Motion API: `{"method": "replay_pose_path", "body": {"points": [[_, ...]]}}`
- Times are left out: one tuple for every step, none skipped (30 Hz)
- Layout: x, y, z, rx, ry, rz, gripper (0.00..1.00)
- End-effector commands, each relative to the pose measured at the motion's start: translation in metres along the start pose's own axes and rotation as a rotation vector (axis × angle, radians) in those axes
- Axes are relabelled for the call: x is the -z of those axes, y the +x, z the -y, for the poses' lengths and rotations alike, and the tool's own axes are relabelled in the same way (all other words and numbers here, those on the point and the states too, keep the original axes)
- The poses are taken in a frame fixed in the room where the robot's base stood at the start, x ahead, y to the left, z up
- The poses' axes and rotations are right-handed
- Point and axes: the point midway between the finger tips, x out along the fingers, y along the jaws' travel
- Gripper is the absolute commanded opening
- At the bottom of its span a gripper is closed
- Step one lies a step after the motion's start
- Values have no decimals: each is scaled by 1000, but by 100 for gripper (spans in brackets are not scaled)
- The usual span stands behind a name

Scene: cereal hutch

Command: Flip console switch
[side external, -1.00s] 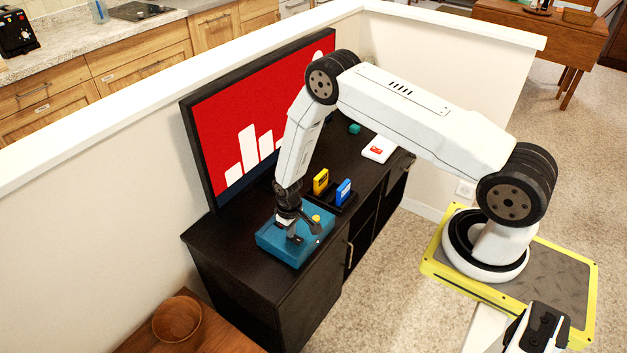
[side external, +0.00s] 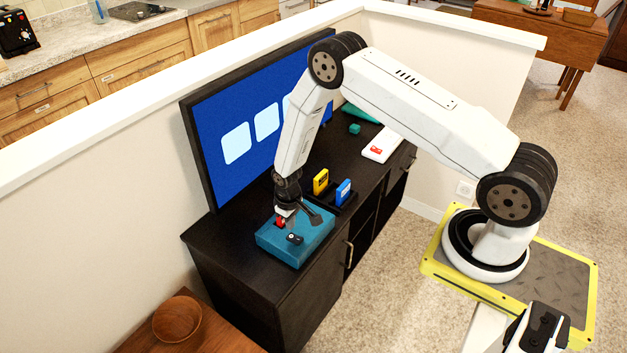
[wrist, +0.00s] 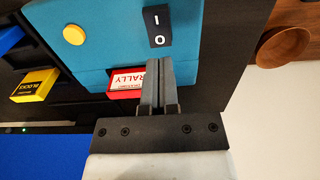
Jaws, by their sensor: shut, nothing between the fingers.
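The teal console (side external: 304,252) sits on the black cabinet. Its black rocker switch (side external: 294,238) is on top, and in the wrist view the switch (wrist: 157,27) shows I and O marks. I cannot tell surely which side is pressed. My gripper (side external: 287,214) is shut and empty just above the console; in the wrist view its fingertips (wrist: 160,63) point at the switch with a small gap. A red RALLY cartridge (wrist: 125,83) stands in the console, partly hidden by the fingers. A yellow button (wrist: 74,35) is beside the switch.
A screen (side external: 235,142) behind the console is blue with pale squares. A yellow cartridge (side external: 320,181) and a blue cartridge (side external: 343,191) stand in a dark holder beside the console. A wooden bowl (side external: 177,319) is on a lower table in front.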

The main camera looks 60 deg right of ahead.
Motion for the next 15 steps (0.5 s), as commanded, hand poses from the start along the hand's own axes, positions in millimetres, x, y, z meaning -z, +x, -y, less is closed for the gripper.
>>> {"method": "replay_pose_path", "body": {"points": [[1,-4,0,0,0,-2,0],[1,-5,0,0,0,-2,0],[0,-7,0,0,0,-1,0],[0,-9,0,0,0,-1,0],[0,-11,0,0,0,-1,0],[0,-13,0,0,0,-1,0],[0,-15,0,0,0,-2,0],[1,-17,0,0,0,-2,0],[1,-19,0,0,0,-2,0],[0,-20,0,0,0,-2,0],[0,-22,0,0,0,-2,0],[0,-24,0,0,0,-2,0],[0,-26,0,0,0,-2,0],[0,-28,0,0,0,-2,0],[0,-29,0,0,0,-1,0]]}}
